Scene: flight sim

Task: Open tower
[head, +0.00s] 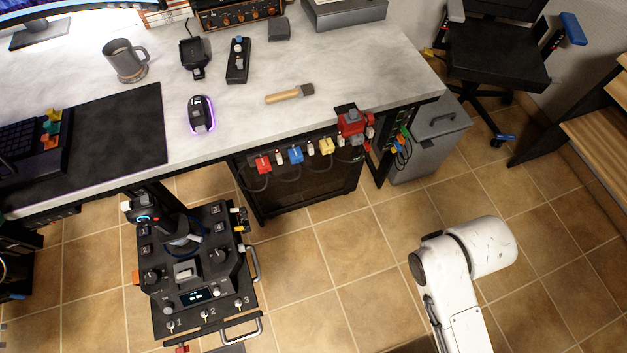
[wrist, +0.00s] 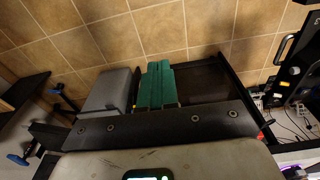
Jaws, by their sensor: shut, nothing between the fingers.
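A black box-shaped case (head: 305,193) stands on the floor under the desk's front edge in the head view and looks like the tower. Its dark face looks closed, though the desk hides its upper part. In the wrist view a dark framed case (wrist: 208,82) shows just right of the fingers and seems to be the same one. My gripper (wrist: 158,66) shows in the wrist view as two green fingers side by side, shut and empty. I cannot tell how far they are from the case. In the head view my white arm is at lower right and the gripper is hidden.
Red, blue and yellow plugs (head: 295,155) hang along the desk edge above the case. A grey bin (head: 431,135) stands to its right and shows in the wrist view (wrist: 107,91). A control box (head: 195,265) stands to its left. Tiled floor (head: 345,270) in front is clear.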

